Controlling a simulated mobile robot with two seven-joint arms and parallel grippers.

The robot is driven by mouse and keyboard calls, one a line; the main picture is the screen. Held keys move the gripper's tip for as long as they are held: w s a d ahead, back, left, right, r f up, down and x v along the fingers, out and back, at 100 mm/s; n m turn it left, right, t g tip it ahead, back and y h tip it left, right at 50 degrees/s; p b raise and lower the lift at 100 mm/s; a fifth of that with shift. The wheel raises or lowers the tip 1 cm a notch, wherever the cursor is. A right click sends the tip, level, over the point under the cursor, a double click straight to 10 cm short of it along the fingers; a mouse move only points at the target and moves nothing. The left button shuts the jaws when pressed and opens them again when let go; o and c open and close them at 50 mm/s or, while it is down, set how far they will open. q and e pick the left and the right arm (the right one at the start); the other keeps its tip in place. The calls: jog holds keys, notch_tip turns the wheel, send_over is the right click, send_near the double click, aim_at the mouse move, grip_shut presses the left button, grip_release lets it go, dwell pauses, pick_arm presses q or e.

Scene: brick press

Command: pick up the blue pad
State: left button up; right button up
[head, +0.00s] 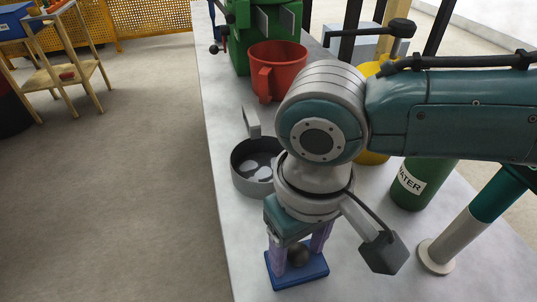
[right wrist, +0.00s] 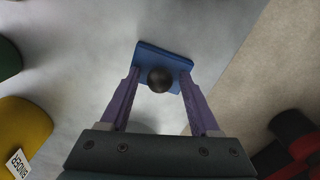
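The blue pad (head: 313,272) is a flat blue block with a dark round knob (head: 298,254) on top, near the front of the grey table. In the right wrist view the blue pad (right wrist: 165,58) lies beyond my fingertips, with the knob (right wrist: 160,79) between them. My right gripper (head: 297,262) is above the pad with its purple fingers apart, one on each side of the knob. In the right wrist view my right gripper (right wrist: 160,80) shows gaps between the fingers and the knob. My left gripper is not in view.
A grey round pan (head: 236,178) and a red cup (head: 277,65) stand farther back on the table (head: 222,105). A green container labelled WATER (head: 420,184) and a yellow container (right wrist: 28,125) stand to the side. The table's left edge is near the pad.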

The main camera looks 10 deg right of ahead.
aim_at(299, 250)
grip_shut()
jog(key=shift+r, duration=0.1)
dwell(0.5)
jog(key=shift+r, duration=0.25)
notch_tip(299, 250, up, 19)
jog(key=p, duration=0.4)
jog(key=shift+r, duration=0.2)
jog(key=shift+c, duration=2.2)
grip_release()
grip_shut()
